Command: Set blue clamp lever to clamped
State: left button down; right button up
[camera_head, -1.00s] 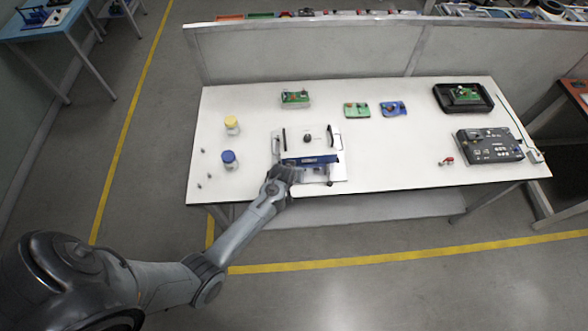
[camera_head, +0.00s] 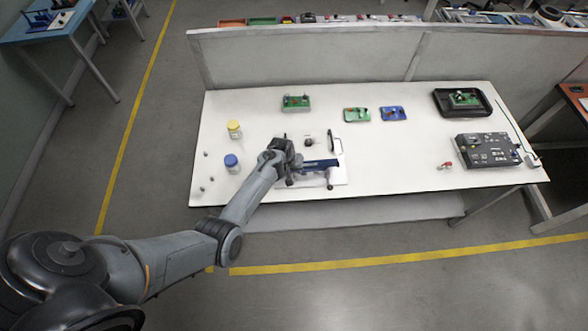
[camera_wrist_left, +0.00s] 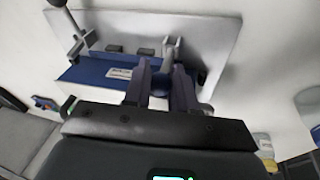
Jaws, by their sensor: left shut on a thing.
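In the left wrist view, my gripper's two fingers (camera_wrist_left: 161,72) are closed around a small blue part, the blue clamp lever (camera_wrist_left: 160,86), beside the blue bar (camera_wrist_left: 100,73). A metal post (camera_wrist_left: 172,48) stands just beyond the fingertips. The lever's exact angle is hard to tell. My right gripper is not in view.
A yellow-lidded jar (camera_head: 234,130) and a blue-lidded jar (camera_head: 232,163) stand left of the arm. A black upright handle (camera_head: 331,140) stands on the fixture's right side. Small green (camera_head: 356,115) and blue (camera_head: 393,113) trays lie behind it.

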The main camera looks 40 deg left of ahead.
pick_arm(q)
jog(key=shift+f, duration=0.15)
jog(key=c, duration=1)
grip_release()
jog(key=shift+o, duration=0.2)
jog(key=shift+s+r, duration=0.1)
jog(key=shift+r, duration=0.5)
jog(key=p+v, duration=0.1)
jog(key=v, duration=0.8)
jog(key=shift+r+p, duration=0.3)
jog(key=shift+r, duration=0.05)
jog(key=shift+s, duration=0.1)
